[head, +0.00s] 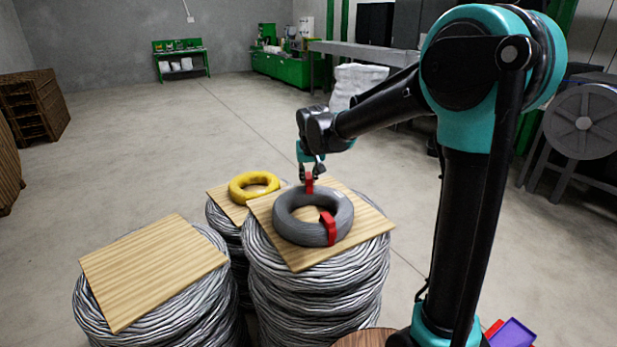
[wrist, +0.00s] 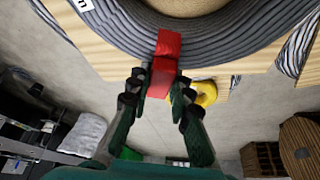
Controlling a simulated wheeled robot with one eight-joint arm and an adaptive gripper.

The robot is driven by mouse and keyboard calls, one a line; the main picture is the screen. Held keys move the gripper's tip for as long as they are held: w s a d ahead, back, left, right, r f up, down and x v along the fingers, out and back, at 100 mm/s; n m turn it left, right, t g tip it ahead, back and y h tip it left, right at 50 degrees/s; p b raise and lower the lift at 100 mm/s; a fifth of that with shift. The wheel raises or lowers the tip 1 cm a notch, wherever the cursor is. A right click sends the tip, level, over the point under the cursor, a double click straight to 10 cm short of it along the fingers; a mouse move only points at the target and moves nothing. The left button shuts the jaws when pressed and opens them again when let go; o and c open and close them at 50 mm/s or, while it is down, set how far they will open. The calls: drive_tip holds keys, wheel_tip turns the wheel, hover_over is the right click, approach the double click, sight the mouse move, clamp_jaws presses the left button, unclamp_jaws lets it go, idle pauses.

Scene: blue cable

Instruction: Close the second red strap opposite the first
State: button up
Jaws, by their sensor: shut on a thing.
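A dark grey cable coil (head: 290,225) lies flat on a square wooden board (head: 370,222). One red strap (head: 328,228) is around the near side of the ring. The second red strap (head: 309,183) is at the far side, below my gripper (head: 312,172). In the wrist view the second red strap (wrist: 165,65) sits at the outer edge of the coil (wrist: 230,50), between the fingertips of my gripper (wrist: 160,90). My gripper is shut on this strap. The coil's underside at the strap is hidden, so I cannot tell whether the strap's ends meet.
The board rests on a tall stack of grey cable coils (head: 310,290). A yellow coil (head: 253,185) lies on another board behind left. An empty board (head: 150,265) tops a stack at the left. A purple bin (head: 512,333) stands near my base.

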drive_tip(key=shift+f, duration=0.35)
idle(0.7)
drive_tip(key=o, duration=0.5)
drive_tip(key=shift+c, duration=0.2)
drive_tip(key=shift+o, duration=0.4)
drive_tip(key=o, duration=0.5)
drive_tip(key=shift+r, duration=3.5)
